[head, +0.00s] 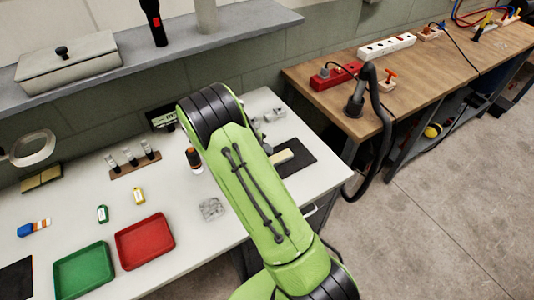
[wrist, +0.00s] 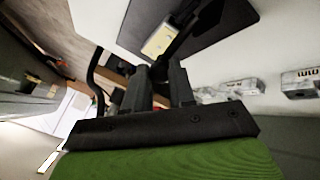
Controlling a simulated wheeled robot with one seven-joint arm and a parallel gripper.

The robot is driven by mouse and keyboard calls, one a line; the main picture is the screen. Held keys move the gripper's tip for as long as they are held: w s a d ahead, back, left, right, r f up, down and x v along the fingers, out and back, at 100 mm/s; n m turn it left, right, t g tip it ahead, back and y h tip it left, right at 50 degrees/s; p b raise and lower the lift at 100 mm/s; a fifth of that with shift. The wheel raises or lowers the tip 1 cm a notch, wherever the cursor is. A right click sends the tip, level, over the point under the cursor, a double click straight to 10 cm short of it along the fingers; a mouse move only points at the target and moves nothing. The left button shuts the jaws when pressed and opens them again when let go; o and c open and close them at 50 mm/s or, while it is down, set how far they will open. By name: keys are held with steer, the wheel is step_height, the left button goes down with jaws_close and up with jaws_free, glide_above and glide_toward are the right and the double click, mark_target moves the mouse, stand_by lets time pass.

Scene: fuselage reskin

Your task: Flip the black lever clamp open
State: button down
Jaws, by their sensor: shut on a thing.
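In the wrist view, my gripper (wrist: 161,68) has its two dark fingers close together around a dark part of the black lever clamp (wrist: 180,42). The clamp crosses a pale yellow block (wrist: 158,42) on a dark mat (wrist: 226,14). The fingers hide part of the clamp, and the lever's exact angle is hard to tell. In the head view, the block (head: 281,157) and mat (head: 298,162) show on the white table right of my green arm. My arm hides the gripper and most of the clamp there.
A red tray (head: 145,240) and green tray (head: 82,270) lie on the white table (head: 185,222), left of my arm. An orange-and-black bottle (head: 194,160) stands close to my arm. A wooden bench (head: 425,75) with a black hose (head: 385,135) stands to the right.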

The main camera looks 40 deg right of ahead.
steer(key=a+h+b, duration=0.1)
steer(key=h, duration=0.1)
steer(key=a+h+b, duration=0.1)
steer(key=shift+w+a+h, duration=0.15)
steer(key=shift+a+h, duration=0.15)
steer(key=shift+h, duration=0.1)
steer(key=shift+a+h+b, duration=0.8)
steer(key=shift+h+b, duration=0.15)
steer(key=shift+h, duration=0.25)
steer(key=shift+a+h+b, duration=0.75)
steer(key=shift+h+b, duration=0.2)
steer(key=shift+h, duration=0.25)
steer(key=c, duration=0.9)
jaws_free()
steer(key=shift+c, duration=0.2)
steer(key=w+a+r+p, duration=0.1)
steer(key=a+r, duration=0.1)
steer(key=a, duration=1.3)
steer(key=shift+a+p, duration=0.25)
steer(key=shift+p, duration=0.05)
